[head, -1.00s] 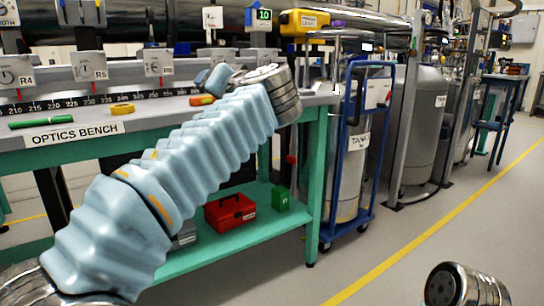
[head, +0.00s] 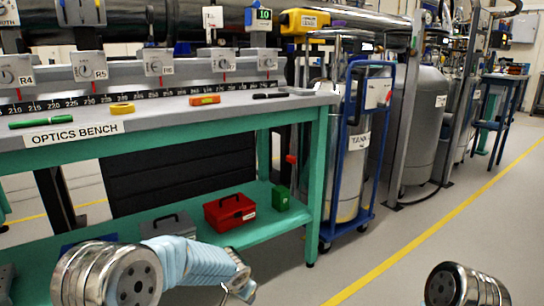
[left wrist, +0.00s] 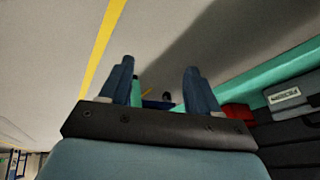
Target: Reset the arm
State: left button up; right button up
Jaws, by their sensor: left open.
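My left arm (head: 190,262) is low at the bottom of the head view, below the bench top and in front of the lower shelf. Its round metal joint (head: 110,277) and pale blue sleeve show there. In the left wrist view my left gripper (left wrist: 159,76) has its two dark blue fingers well apart. Nothing is between the fingertips; floor shows beyond them. A metal joint of my right arm (head: 462,286) shows at the bottom right of the head view. My right gripper is out of view.
The optics bench (head: 190,113) spans the left, bearing a green marker (head: 42,122), yellow tape (head: 122,108) and an orange tool (head: 205,100). A red toolbox (head: 230,211) sits on its lower shelf. A blue trolley (head: 345,190) stands right. Floor right of it is clear.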

pick_arm(q)
jog(key=s+a+f+n+g+h, duration=0.2)
jog(key=s+f+n, duration=0.2)
jog(key=s+f, duration=0.85)
jog(key=s+a+f+n+g+h, duration=0.15)
jog(key=s+f+n, duration=0.25)
jog(key=s+f, duration=0.85)
jog(key=s+r+p, duration=0.2)
jog(key=r+p, duration=0.6)
jog(key=r, duration=0.2)
jog(key=s+r+g+p, duration=0.1)
jog(key=s+r+p, duration=0.2)
jog(key=r+p, duration=0.6)
jog(key=shift+s+d+r+p, duration=0.3)
jog(key=shift+s+r, duration=0.05)
jog(key=shift+r, duration=0.5)
jog(key=shift+h, duration=0.25)
